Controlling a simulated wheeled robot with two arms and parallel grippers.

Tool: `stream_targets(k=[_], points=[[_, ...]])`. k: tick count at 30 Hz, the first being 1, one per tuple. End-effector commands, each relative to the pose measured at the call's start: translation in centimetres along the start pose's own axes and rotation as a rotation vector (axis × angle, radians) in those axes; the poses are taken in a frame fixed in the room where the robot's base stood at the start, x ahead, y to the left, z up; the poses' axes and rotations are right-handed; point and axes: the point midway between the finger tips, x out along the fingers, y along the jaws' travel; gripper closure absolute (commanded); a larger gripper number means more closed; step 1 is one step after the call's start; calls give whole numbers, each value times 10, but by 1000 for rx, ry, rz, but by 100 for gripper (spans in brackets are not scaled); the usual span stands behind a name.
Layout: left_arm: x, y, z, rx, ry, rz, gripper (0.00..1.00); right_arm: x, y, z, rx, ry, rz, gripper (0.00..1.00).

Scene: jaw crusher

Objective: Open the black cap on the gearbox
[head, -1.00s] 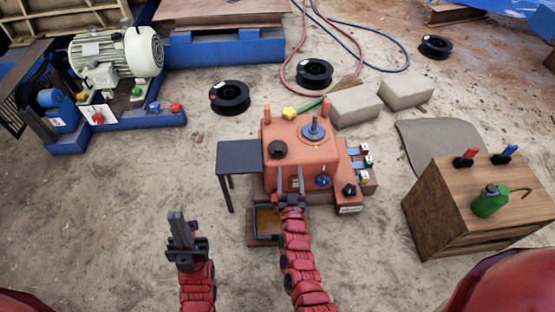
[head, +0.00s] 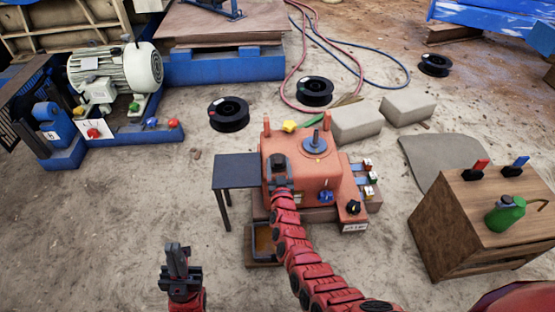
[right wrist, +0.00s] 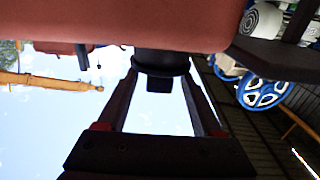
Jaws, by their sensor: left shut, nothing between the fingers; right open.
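The orange-red gearbox (head: 321,165) stands in the middle of the head view. In the right wrist view the cap (right wrist: 162,64) shows beside the gearbox's red surface (right wrist: 130,22), between the two open fingers of the right gripper (right wrist: 163,85). I cannot tell whether the fingers touch it. My left gripper (head: 177,258) is shut and empty, over the ground at lower left, away from the gearbox.
A small dark table (head: 249,171) stands against the gearbox's left side. An oil tray (head: 263,243) lies in front. A wooden cabinet (head: 480,222) with a green oil can (head: 505,214) stands at right. A yellow knob (head: 289,126) is behind the cap.

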Motion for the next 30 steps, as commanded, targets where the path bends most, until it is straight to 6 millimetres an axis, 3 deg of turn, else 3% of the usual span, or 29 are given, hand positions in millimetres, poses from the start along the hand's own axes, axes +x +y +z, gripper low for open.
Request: stream_targets(k=[4,10,22,23,30], points=[[-12,2,0,2,9,14,100,22,0,1,-2,5,0,32],[-18,4,0,0,15,32,100,37,0,0,-1,3,1,32],[-18,5,0,-1,17,37,100,42,1,-2,-1,4,2,32],[-18,5,0,-1,17,37,100,42,1,-2,-1,4,2,34],[-18,5,0,-1,17,37,100,42,1,-2,-1,4,2,78]])
